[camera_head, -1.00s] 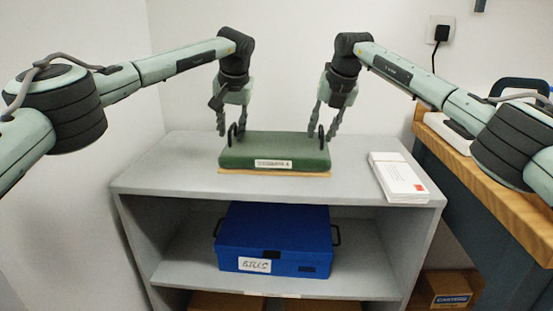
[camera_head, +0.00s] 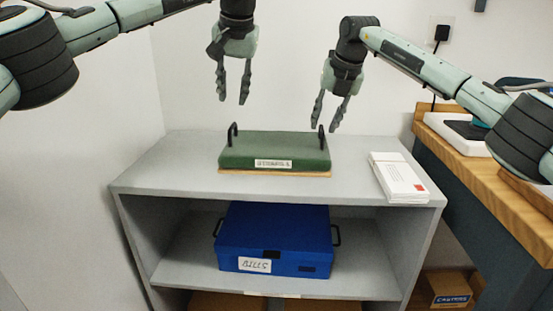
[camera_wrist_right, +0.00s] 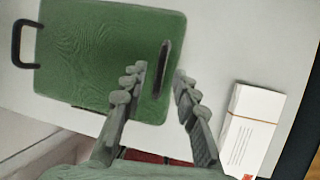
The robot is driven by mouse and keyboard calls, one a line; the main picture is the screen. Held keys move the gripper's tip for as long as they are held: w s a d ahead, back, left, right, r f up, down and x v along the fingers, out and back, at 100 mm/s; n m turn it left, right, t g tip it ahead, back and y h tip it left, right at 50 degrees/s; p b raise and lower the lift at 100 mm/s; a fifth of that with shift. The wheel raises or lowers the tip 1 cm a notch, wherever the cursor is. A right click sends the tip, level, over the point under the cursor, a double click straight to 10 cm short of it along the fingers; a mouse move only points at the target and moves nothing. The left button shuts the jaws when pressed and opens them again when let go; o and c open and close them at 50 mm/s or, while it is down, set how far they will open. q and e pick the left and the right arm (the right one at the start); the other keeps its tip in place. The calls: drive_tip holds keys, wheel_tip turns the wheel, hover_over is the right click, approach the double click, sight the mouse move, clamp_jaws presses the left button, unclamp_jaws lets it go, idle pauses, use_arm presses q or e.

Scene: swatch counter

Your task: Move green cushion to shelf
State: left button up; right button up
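The green cushion (camera_head: 276,151) lies flat on a thin tan board on top of the grey shelf (camera_head: 170,172). It has a black handle at each end and a white label on its front. My left gripper (camera_head: 233,100) is open and empty above the cushion's left end.
A stack of white cards (camera_head: 397,178) lies on the shelf top to the right. A blue box (camera_head: 275,238) sits on the lower level. A wooden counter (camera_head: 480,190) stands at the right. The shelf top left of the cushion is clear.

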drive_tip(key=v, duration=0.9)
drive_tip(key=shift+f, duration=0.1)
